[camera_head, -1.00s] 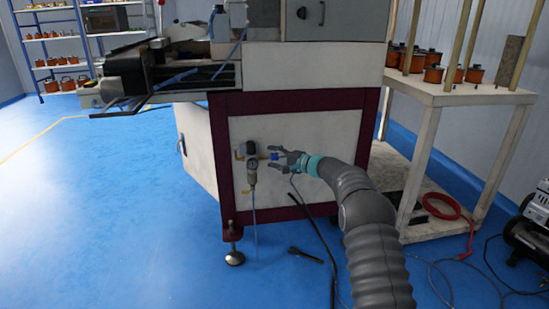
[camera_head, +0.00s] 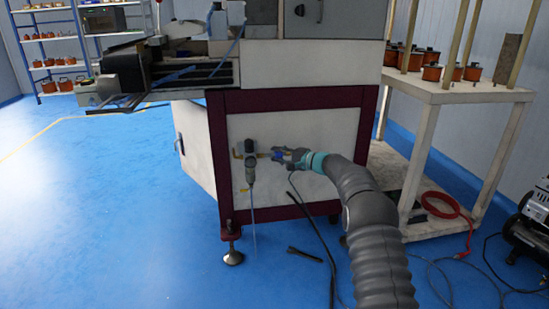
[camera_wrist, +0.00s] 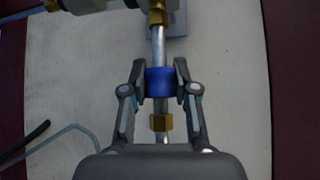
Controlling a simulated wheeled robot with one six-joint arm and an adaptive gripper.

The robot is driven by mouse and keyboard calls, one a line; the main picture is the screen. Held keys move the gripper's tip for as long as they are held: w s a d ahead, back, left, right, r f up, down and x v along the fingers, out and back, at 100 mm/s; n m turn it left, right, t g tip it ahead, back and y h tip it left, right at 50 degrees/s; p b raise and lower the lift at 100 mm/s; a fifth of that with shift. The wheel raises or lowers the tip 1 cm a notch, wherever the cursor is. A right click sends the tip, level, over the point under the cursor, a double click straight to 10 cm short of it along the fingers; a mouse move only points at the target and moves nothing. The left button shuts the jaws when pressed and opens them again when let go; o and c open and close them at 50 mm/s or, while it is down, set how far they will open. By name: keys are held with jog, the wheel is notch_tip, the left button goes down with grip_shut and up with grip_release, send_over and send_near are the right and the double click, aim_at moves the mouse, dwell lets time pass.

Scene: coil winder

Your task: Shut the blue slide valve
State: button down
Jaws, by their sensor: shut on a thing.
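The blue slide valve (camera_wrist: 160,82) is a short blue sleeve on a silver tube (camera_wrist: 159,46), with brass fittings at either end, in the wrist view. In the head view the blue valve (camera_head: 279,156) shows small at the front of the machine's lower panel. My gripper (camera_wrist: 160,80) has a finger on each side of the sleeve and is shut on it. In the head view my gripper (camera_head: 283,155) reaches the valve from the right. The sleeve sits between the upper brass fitting (camera_wrist: 158,14) and the lower brass nut (camera_wrist: 161,122), apart from both.
A regulator (camera_head: 249,165) with a hanging hose is left of the valve. The machine's maroon frame (camera_head: 222,165) borders the pale panel. A bench (camera_head: 460,95) with copper coils stands at right. A black tool (camera_head: 305,254) and cables lie on the blue floor.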

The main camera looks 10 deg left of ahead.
jog(key=c, duration=0.8)
grip_release()
jog(key=shift+w+d, duration=0.15)
jog(key=shift+d, duration=0.25)
jog(key=shift+c, duration=0.2)
jog(key=shift+a, duration=0.25)
jog(key=v, duration=1.2)
jog(key=shift+d+f, duration=0.1)
